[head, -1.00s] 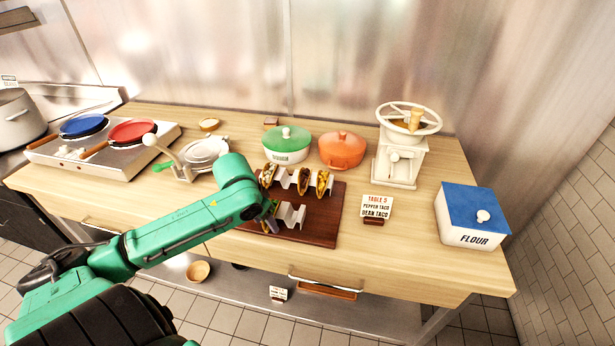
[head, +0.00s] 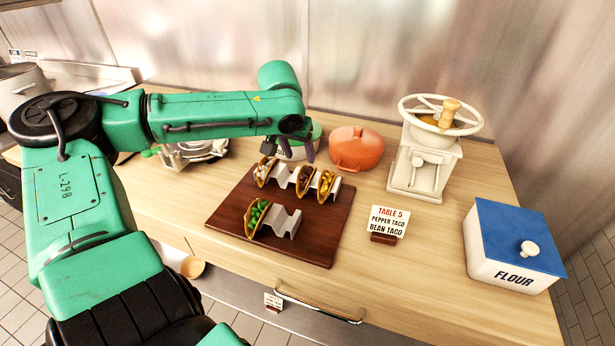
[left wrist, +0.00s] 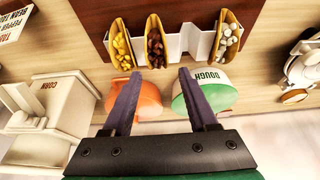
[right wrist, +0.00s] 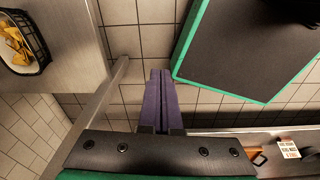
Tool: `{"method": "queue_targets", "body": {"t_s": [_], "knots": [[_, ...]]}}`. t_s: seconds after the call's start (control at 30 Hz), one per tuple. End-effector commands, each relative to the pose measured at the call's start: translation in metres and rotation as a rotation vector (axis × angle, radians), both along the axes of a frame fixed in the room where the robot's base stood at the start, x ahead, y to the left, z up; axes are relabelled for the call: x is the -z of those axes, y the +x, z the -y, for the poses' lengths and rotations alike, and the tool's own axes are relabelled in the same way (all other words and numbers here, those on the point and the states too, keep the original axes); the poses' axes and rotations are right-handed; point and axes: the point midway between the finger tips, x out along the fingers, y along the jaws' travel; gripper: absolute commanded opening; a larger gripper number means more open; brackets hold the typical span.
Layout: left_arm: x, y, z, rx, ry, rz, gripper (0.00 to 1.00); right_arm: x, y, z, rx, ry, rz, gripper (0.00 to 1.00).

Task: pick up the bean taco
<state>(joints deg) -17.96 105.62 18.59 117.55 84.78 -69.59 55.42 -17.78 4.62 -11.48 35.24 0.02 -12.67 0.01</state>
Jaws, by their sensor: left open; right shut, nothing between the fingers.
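A taco with brown filling, which looks like the bean taco (head: 304,181), stands in the middle of the rear white rack. In the left wrist view it (left wrist: 155,45) appears just beyond the gap between my fingertips. A yellow-filled taco (head: 325,186) stands beside it, and a whitish-filled taco (head: 264,172) is at the rack's other end. A green-filled taco (head: 257,218) is in the front rack. My left gripper (head: 290,150) is open and empty, above and behind the rear rack near the green pot. My right gripper (left wrist: 160,75) shows shut and empty in the right wrist view (right wrist: 160,75).
The racks stand on a dark wooden board (head: 315,247). A green-lidded pot (left wrist: 212,95) and an orange pot (head: 356,148) are behind it. A grinder (head: 425,170), an order card (head: 388,222) and a flour box (head: 510,250) stand to the right.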

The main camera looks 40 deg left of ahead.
Motion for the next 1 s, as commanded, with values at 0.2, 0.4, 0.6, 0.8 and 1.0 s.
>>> {"method": "queue_targets", "body": {"t_s": [0.2, 0.4, 0.6, 0.8, 1.0], "knots": [[0.028, 0.011, -0.004, 0.0, 0.002, -0.002, 0.59, -0.004, 0.0, 0.0, 0.0, -0.001, 0.0, 0.0], [0.059, 0.021, -0.005, 0.001, 0.004, -0.007, 0.59, -0.013, 0.017, -0.001, 0.0, 0.002, 0.027, 0.0], [0.073, 0.028, -0.006, 0.001, 0.001, 0.001, 0.59, -0.012, 0.014, 0.0, 0.0, 0.001, 0.023, 0.0], [0.073, 0.028, -0.006, 0.001, 0.001, 0.001, 0.32, -0.012, 0.012, 0.0, 0.0, 0.001, 0.019, 0.0], [0.072, 0.028, -0.006, 0.001, 0.001, 0.002, 0.0, -0.012, 0.01, 0.0, 0.0, 0.0, 0.016, 0.0]]}}
